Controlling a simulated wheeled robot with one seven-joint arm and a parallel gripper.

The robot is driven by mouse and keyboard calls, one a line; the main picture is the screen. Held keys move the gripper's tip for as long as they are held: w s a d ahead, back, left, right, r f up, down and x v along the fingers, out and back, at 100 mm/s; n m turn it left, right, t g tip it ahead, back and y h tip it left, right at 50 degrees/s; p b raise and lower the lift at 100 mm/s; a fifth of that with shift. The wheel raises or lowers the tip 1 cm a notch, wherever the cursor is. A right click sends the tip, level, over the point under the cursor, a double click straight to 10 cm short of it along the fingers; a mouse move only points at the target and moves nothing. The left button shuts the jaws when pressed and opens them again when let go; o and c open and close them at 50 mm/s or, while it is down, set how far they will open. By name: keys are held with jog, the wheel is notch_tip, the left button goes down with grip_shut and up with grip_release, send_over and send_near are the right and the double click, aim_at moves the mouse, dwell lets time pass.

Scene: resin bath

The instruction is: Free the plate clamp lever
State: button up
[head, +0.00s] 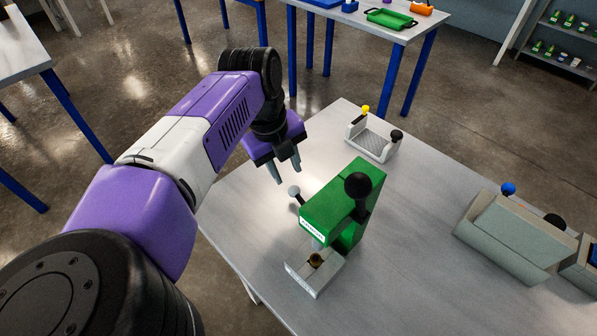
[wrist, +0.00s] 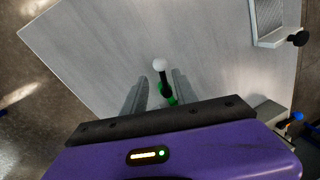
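A green press-like machine (head: 325,208) stands on the grey table. A lever with a white ball knob (head: 295,190) and dark stem sticks out of its left side; I cannot tell for certain that this is the plate clamp lever. A larger black ball knob (head: 358,187) is on the machine's right side. My gripper (head: 288,177) is open and empty, pointing down just above the white knob. In the wrist view, the white knob (wrist: 159,65) and dark stem appear between the two spread fingers, with a bit of green at the base. Contact is not visible.
A tray-like fixture (head: 372,140) with yellow and black knobs stands behind the machine. A grey-green box (head: 515,236) with a blue knob is at right. The table (head: 240,205) left of the machine is clear. Other tables stand behind.

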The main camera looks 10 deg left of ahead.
aim_at(293, 188)
jog(key=f, duration=0.2)
jog(key=d+f+p, duration=0.1)
jog(key=f, duration=0.2)
jog(key=w+f, duration=0.1)
jog(key=f, duration=0.1)
jog(key=shift+d+f, duration=0.15)
jog(key=shift+f, duration=0.05)
jog(key=shift+c, duration=0.2)
grip_shut()
dwell(1.1)
